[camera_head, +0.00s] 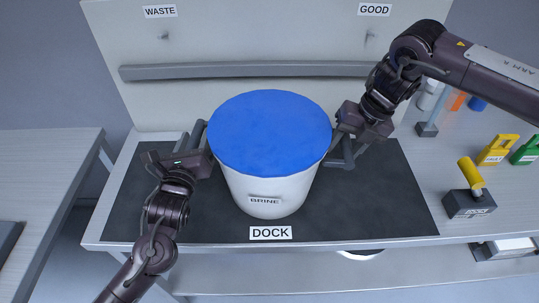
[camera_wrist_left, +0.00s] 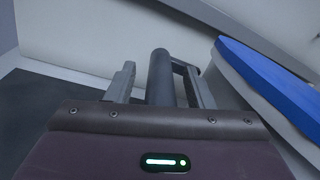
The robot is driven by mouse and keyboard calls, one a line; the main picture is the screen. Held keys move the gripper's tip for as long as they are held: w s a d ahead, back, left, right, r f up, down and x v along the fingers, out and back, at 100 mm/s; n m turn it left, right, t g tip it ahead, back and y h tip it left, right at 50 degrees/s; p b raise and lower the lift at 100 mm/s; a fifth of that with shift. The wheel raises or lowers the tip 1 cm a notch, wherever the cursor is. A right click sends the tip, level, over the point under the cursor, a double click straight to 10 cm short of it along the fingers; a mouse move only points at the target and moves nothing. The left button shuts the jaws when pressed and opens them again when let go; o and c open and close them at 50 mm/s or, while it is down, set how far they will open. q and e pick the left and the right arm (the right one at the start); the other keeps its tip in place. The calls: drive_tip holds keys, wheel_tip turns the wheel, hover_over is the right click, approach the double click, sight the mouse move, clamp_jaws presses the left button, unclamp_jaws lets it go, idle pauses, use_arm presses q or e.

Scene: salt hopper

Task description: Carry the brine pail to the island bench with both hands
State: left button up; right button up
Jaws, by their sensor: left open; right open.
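The brine pail (camera_head: 265,195) is white with a blue lid (camera_head: 268,130) and a BRINE label. It stands upright on the dark dock mat (camera_head: 375,205). My left gripper (camera_head: 192,142) is open at the pail's left side. In the left wrist view a dark upright bar (camera_wrist_left: 160,75), seemingly the pail's side handle, shows between the open fingers of my left gripper (camera_wrist_left: 162,88), with a gap on the left. The pail's blue lid (camera_wrist_left: 265,80) is close on the right there. My right gripper (camera_head: 345,150) is open at the pail's right side; whether a handle lies between its fingers is unclear.
A pale bench (camera_head: 45,165) stands at the left, across a gap. A back panel (camera_head: 250,40) with WASTE and GOOD labels and a grey rail (camera_head: 245,70) rises behind the pail. At right are a yellow-handled dark block (camera_head: 470,195), yellow and green clips (camera_head: 497,150) and bottles.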

use_arm(q)
clamp_jaws()
use_arm(e)
clamp_jaws()
drive_tip(key=shift+d, duration=0.1)
idle(1.0)
